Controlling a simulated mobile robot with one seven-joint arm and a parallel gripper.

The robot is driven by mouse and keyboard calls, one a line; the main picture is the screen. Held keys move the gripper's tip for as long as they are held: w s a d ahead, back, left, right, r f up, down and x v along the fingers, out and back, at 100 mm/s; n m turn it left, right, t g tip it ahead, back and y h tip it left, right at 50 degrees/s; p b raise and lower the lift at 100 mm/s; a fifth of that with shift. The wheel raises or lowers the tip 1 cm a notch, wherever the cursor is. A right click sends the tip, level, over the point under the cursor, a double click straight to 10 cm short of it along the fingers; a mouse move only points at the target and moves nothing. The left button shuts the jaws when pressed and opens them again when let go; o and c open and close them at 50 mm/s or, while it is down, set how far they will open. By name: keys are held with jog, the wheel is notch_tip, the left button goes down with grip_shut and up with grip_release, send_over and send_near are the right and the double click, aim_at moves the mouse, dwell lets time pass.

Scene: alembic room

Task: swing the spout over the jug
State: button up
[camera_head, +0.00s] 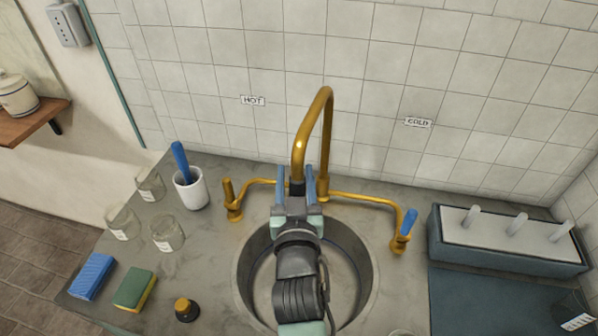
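The brass spout (326,130) rises behind the sink, arches over, and comes down toward me, ending in a dark nozzle (297,187). My gripper (296,172) is at that end, with one blue finger on each side of it. The fingers look spread, with a narrow gap to the spout; contact is not clear. My wrist hides the area below the nozzle and part of the sink (243,270). I cannot clearly identify the jug; only a clear rim (400,332) shows at the bottom edge.
Brass taps stand left (232,200) and right (404,230) of the spout, the right one with a blue handle. A white cup (191,190), several glass jars (167,234) and sponges (133,288) are left. A rack with white pegs (510,245) is right.

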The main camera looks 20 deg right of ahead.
jog(key=shift+o, duration=1)
jog(key=shift+s+r, duration=0.2)
jog(key=shift+r, duration=0.1)
jog(key=shift+d, duration=0.15)
jog(key=shift+d, duration=0.1)
jog(key=b+v, duration=0.4)
jog(key=v, duration=0.8)
jog(key=shift+s+a+f, duration=0.15)
jog(key=shift+s+a, duration=0.2)
jog(key=shift+c, duration=0.4)
